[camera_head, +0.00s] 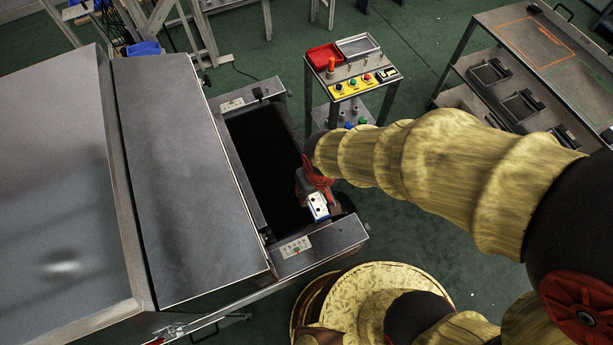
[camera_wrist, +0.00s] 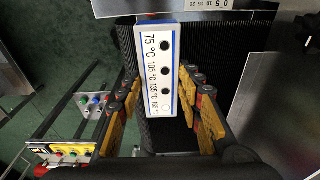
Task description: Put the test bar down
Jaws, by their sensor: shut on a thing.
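The test bar (camera_wrist: 153,70) is a white block with blue edges, temperature marks and a column of dots, dark except for a pale one at the lower end. My gripper (camera_wrist: 160,100) is shut on it, with yellow and black fingers on both sides. In the head view the bar (camera_head: 318,206) shows at my gripper (camera_head: 318,190), over the near right part of the dryer's dark belt (camera_head: 265,150). Whether the bar touches the belt cannot be told.
The dryer's metal housing (camera_head: 185,170) rises left of the belt. Labelled end plates (camera_head: 315,246) frame the belt opening. A small cart (camera_head: 350,75) carries a red tray (camera_head: 323,57), a metal tray (camera_head: 358,46) and a yellow button panel. A shelved table (camera_head: 530,45) stands at upper right.

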